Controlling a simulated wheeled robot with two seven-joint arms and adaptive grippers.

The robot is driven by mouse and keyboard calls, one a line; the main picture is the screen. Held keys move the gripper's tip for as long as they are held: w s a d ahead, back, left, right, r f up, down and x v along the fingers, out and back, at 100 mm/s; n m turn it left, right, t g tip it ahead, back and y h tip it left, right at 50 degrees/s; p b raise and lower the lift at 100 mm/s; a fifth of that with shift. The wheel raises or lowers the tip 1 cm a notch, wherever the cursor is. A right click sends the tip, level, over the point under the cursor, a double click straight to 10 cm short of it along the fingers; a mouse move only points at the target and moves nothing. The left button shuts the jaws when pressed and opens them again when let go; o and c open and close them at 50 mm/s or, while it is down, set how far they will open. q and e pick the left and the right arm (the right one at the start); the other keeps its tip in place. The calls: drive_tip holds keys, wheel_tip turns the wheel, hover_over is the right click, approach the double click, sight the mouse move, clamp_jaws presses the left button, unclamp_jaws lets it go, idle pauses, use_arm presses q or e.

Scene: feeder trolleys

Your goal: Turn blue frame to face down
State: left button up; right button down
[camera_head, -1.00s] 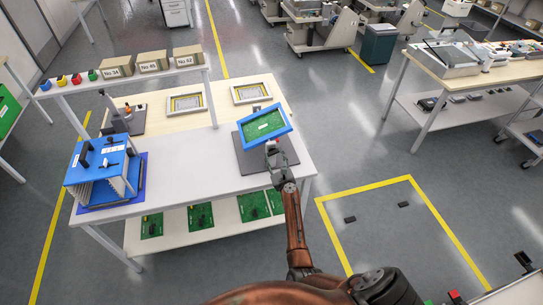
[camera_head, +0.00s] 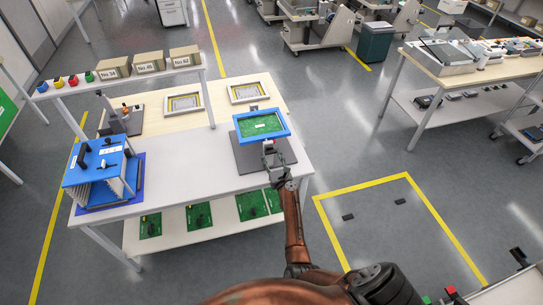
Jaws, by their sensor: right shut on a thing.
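The blue frame (camera_head: 240,131) holds a green board with a small white label, and this green face shows upward to the camera. The frame is above the dark grey mat (camera_head: 252,163) on the right part of the white table; I cannot tell whether it touches the mat. My right gripper (camera_head: 268,149) is shut on the near edge of the frame, with its arm coming up from below. My left gripper is not in view.
A blue rack (camera_head: 98,165) stands at the table's left end. Two pale frames (camera_head: 184,102) lie toward the back. A raised shelf (camera_head: 130,82) carries boxes and small coloured bins. The white tabletop (camera_head: 185,165) between rack and mat is clear.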

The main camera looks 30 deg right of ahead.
drive_tip(key=shift+a+f, duration=0.1)
drive_tip(key=shift+f, duration=0.1)
drive_tip(key=c, duration=1.1)
unclamp_jaws()
drive_tip(key=shift+r, duration=0.15)
drive_tip(key=shift+r, duration=1)
wheel_tip(320, 180, up, 8)
